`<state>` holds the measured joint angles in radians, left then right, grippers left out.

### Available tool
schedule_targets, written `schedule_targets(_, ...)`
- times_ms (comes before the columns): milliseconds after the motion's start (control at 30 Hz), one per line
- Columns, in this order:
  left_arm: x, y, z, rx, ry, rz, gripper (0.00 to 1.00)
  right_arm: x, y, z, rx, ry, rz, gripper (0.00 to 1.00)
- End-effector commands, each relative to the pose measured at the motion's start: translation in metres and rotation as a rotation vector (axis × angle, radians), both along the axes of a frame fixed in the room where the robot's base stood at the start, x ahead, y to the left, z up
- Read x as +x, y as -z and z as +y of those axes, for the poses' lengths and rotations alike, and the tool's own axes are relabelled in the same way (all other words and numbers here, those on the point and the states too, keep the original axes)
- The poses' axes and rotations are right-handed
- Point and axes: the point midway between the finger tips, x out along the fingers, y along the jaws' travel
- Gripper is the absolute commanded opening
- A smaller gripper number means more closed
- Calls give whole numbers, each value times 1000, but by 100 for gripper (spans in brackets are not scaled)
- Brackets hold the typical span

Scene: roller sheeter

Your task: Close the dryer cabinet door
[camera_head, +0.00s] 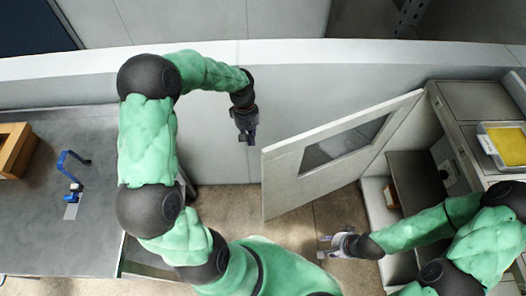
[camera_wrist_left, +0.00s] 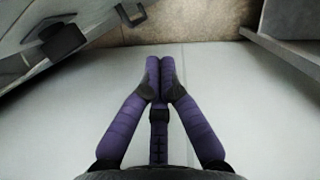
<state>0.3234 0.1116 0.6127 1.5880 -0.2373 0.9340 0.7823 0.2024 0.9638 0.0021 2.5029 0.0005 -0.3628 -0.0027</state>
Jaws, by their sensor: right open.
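The grey dryer cabinet door (camera_head: 285,185) stands wide open, swung out to the left of the cabinet (camera_head: 455,120). It has a dark window (camera_head: 345,145). The open cabinet front shows shelves and a brown item inside. My left gripper (camera_head: 247,138) is left of the door's free edge, apart from it. In the left wrist view its purple fingers (camera_wrist_left: 160,65) meet with nothing between them. A grey panel with a black bracket-like handle (camera_wrist_left: 130,14) shows at upper left there. My right gripper (camera_head: 326,247) is open and empty, low in front of the cabinet, right of the door's lower edge.
A grey table (camera_head: 45,225) at left carries a wooden box (camera_head: 14,150) and a blue tool (camera_head: 70,175). A tray with yellow contents (camera_head: 508,145) sits on the cabinet top. A pale wall (camera_head: 210,110) runs behind; brown floor (camera_head: 235,210) is clear beside the door.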

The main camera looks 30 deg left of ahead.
Motion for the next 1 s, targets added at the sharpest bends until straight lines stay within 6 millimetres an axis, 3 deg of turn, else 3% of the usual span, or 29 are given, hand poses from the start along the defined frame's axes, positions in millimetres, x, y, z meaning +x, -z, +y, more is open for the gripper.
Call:
schedule_targets(167, -4, 20, -4, -1, 1, 4, 0, -1, 8, 0, 0, -1, 2, 45)
schedule_targets(633, -16, 103, -21, -1, 1, 2, 0, -1, 42, 0, 0, 0, 1, 45)
schedule_targets(800, -31, 98, -41, 0, 3, -1, 0, -1, 49, 0, 0, 0, 1, 45)
schedule_targets(1000, -38, 96, -51, 0, 1, 0, 0, -1, 52, 0, 0, 0, 1, 45)
